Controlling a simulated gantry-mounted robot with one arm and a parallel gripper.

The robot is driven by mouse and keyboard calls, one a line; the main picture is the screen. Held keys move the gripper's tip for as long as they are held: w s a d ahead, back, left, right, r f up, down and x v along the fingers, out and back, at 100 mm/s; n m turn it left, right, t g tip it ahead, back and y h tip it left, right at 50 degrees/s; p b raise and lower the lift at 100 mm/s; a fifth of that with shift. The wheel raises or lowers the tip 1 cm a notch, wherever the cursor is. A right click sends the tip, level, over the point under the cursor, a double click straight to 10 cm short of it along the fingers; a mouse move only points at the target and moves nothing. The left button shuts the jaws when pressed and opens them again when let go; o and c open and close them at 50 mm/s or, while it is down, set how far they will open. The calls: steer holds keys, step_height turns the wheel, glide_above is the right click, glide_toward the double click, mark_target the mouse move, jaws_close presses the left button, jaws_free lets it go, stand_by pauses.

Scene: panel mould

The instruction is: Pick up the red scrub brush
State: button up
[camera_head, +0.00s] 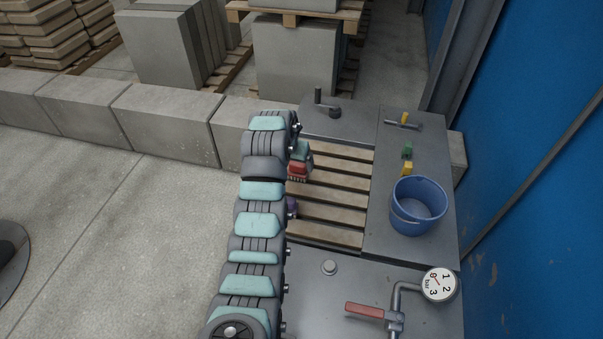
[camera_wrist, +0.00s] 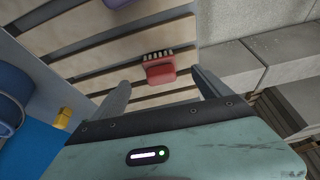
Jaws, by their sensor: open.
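The red scrub brush (camera_wrist: 161,71) lies on the wooden slats, with its pale bristles showing along one side in the wrist view. In the head view the red brush (camera_head: 297,170) shows beside the end of my arm, partly hidden by it. My gripper (camera_wrist: 160,82) is open, with one finger on each side of the brush in the wrist view. I cannot tell how far above the slats the fingertips are. No contact with the brush is visible.
A purple object (camera_head: 292,207) lies on the slats (camera_head: 335,212). A blue bucket (camera_head: 418,206), a yellow block (camera_head: 407,168) and a green block (camera_head: 407,151) stand on the right-hand panel. A red-handled valve with a gauge (camera_head: 438,285) rises in front. Concrete blocks (camera_head: 165,118) line the back.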

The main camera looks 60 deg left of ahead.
mark_target(296, 166)
steer(key=shift+x, duration=2.2)
steer(key=shift+w+a+f+b, duration=0.3)
steer(key=shift+w+a+f, duration=0.25)
steer(key=shift+w+f, duration=0.05)
steer(key=shift+b+x, duration=0.65)
steer(key=shift+x, duration=0.6)
steer(key=shift+c, duration=0.5)
steer(key=c, duration=1.4)
step_height(296, 166, up, 20)
steer(key=shift+r+p, duration=0.1)
steer(key=shift+p, duration=0.7)
